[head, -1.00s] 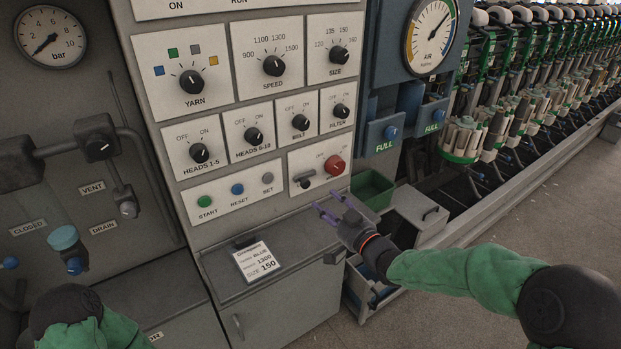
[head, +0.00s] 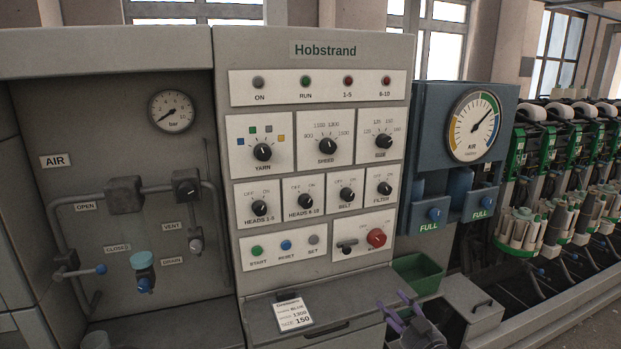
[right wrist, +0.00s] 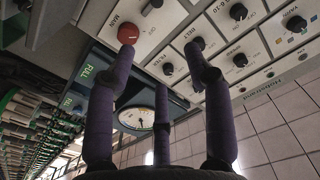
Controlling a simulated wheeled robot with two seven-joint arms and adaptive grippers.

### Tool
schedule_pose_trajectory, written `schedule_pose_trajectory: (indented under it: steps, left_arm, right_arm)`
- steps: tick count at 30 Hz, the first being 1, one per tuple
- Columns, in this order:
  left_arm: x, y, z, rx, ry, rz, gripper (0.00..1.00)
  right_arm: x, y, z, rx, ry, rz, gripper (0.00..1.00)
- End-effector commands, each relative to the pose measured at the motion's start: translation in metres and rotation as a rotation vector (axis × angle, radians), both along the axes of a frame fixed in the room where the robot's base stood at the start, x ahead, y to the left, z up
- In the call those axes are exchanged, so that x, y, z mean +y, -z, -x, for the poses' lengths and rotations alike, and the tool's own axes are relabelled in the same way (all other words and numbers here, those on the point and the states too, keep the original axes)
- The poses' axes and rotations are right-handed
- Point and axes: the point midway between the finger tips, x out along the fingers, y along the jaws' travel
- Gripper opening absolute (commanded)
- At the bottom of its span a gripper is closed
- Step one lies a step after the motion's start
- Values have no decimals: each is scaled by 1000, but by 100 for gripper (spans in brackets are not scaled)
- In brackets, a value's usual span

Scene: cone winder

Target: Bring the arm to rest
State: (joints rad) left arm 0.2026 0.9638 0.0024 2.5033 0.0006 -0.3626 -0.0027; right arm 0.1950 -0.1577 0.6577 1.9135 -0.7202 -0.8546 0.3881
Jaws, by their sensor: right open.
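My right gripper (head: 393,300) shows low in the head view, in front of the control panel's lower right, left of the green bin. Its purple fingers are spread apart with nothing between them. In the right wrist view the open fingers (right wrist: 162,55) rise over a tilted view of the panel and gauge. The red main knob (right wrist: 129,33) appears near one fingertip there; contact cannot be told. In the head view the red knob (head: 376,237) sits above the gripper, clear of it. My left gripper is out of view.
The Hobstrand control panel (head: 312,50) stands ahead, with a ledge below bearing a card (head: 293,315). A green bin (head: 418,272) and grey box (head: 474,312) lie right of the gripper. Air pipes and valves (head: 143,272) are at left, a winder row (head: 585,190) at right.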

Motion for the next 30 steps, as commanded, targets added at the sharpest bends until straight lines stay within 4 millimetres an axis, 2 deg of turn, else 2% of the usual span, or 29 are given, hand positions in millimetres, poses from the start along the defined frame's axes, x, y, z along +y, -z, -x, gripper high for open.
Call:
schedule_pose_trajectory:
  steps: [10,17,20,23,26,30]
  left_arm:
    - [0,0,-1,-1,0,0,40]
    - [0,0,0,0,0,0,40]
    - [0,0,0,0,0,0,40]
    - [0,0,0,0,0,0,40]
    - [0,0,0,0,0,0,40]
    - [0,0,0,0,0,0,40]
  right_arm:
    - [4,48,-2,117,18,-10,52]
    - [11,102,3,251,33,-18,52]
    - [15,134,9,331,40,-19,52]
    - [22,177,21,444,47,-21,52]
    - [31,227,41,582,51,-19,52]
    - [46,294,80,781,50,-13,52]
